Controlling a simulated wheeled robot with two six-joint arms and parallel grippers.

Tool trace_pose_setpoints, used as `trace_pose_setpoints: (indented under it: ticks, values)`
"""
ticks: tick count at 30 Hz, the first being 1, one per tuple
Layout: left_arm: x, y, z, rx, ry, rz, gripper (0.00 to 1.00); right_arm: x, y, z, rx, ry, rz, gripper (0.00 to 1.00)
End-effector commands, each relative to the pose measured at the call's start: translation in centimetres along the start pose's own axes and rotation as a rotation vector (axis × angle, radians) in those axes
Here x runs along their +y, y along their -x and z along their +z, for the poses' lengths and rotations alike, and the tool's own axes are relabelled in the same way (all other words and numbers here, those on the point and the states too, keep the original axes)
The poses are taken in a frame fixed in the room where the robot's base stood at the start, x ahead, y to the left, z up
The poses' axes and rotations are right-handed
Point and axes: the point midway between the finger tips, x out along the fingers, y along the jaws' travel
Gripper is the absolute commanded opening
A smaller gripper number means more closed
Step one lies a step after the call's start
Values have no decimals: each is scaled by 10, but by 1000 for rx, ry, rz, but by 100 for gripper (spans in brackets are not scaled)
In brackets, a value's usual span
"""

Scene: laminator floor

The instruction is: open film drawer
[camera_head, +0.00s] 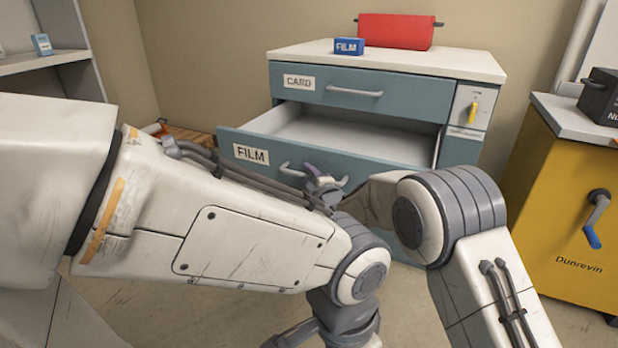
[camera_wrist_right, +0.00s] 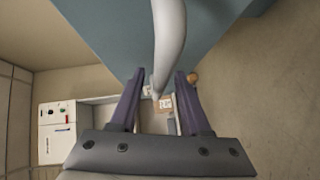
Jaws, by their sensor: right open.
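The film drawer (camera_head: 250,153), blue-grey with a FILM label, is pulled well out of the white-topped cabinet (camera_head: 300,52). The part of its inside that shows looks empty. Its pale bar handle (camera_head: 287,170) is on the front, partly hidden by my gripper and left arm. My right gripper (camera_head: 318,178) is at this handle. In the right wrist view its two purple fingers (camera_wrist_right: 160,100) stand apart, with the pale handle (camera_wrist_right: 168,40) running between them; contact cannot be told. My left arm crosses the foreground; its fingertips do not show.
The CARD drawer (camera_head: 410,92) above is shut. A yellow key-like part (camera_head: 473,110) sits on the panel at right. A blue FILM box (camera_head: 348,46) and a red case (camera_head: 395,31) stand on top. A yellow cabinet (camera_head: 560,200) with a crank stands at right.

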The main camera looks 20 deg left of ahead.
Motion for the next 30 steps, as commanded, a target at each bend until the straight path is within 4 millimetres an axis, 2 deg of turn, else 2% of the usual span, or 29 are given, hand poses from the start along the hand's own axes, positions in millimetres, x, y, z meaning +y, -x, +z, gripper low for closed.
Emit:
trace_pose_setpoints:
  ticks: [8,21,25,30]
  values:
    - [0,4,0,0,0,0,50,2,8,0,0,1,1,47]
    - [2,26,-1,0,0,0,50,2,81,0,-1,0,-2,47]
    - [2,29,-2,0,0,0,50,1,96,0,0,0,-1,47]
    - [2,30,-2,0,0,0,50,1,105,0,0,0,1,47]
